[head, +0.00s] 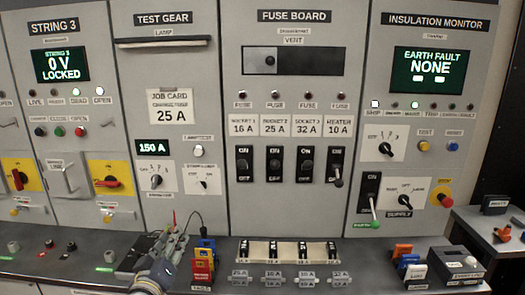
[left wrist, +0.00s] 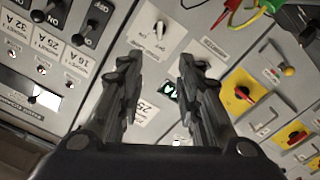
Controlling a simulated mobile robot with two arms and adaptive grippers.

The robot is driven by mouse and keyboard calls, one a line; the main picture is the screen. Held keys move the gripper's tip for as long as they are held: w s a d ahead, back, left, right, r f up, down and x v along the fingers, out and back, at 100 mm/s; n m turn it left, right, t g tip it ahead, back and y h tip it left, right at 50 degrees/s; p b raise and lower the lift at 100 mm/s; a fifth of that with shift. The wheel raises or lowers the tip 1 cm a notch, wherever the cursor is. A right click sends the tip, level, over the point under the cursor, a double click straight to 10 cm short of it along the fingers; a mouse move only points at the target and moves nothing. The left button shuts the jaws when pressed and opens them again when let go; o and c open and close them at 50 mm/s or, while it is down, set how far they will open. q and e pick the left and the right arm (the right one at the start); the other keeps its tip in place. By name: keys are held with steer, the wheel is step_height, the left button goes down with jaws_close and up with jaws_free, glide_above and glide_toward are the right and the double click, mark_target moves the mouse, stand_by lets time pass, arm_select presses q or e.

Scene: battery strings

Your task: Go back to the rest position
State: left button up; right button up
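My left gripper (head: 165,252) shows low in the head view, left of centre, in front of the counter's left half. In the left wrist view, its two dark fingers (left wrist: 158,72) stand apart with nothing between them. Past the fingers, the wrist view shows the grey panels at a tilt, with a selector knob (left wrist: 158,30) and yellow-backed red switches. My right gripper does not show in either view.
The fuse board (head: 293,100) and insulation monitor (head: 432,80) form an upright wall behind the counter. A fuse rack (head: 288,250), coloured tags (head: 203,265), padlocks (head: 402,252) and a dark box (head: 455,265) stand on the counter. Test leads (head: 190,222) rise behind my left gripper.

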arm_select(q)
step_height(320, 180, down, 12)
steer(key=d+m+g, duration=0.1)
steer(key=d+g, duration=0.1)
steer(key=s+d+f+m+g, duration=0.15)
steer(key=s+f, duration=0.35)
steer(key=f, duration=0.6)
steer(key=s+f+m+g, duration=0.1)
steer(key=s+f+g, duration=0.2)
steer(key=s+f, duration=0.55)
steer(key=s+d+f+m+g, duration=0.1)
steer(key=s+f+g, duration=0.2)
steer(key=f, duration=1.1)
steer(key=s+a+f+m+g, duration=0.1)
steer(key=s+f+g, duration=0.1)
steer(key=s+f, duration=0.7)
steer(key=s+f+m+g, duration=0.15)
steer(key=s+f, duration=0.45)
steer(key=s, duration=0.6)
steer(key=s+a+f+g, duration=0.1)
steer(key=s+f+g, duration=0.1)
steer(key=s, duration=0.8)
steer(key=s+a+f+m+g, duration=0.1)
steer(key=s+f, duration=0.3)
steer(key=s, duration=0.6)
steer(key=shift+a+g+y+b, duration=0.3)
steer(key=shift+a+g+b, duration=0.2)
steer(key=shift+a, duration=0.3)
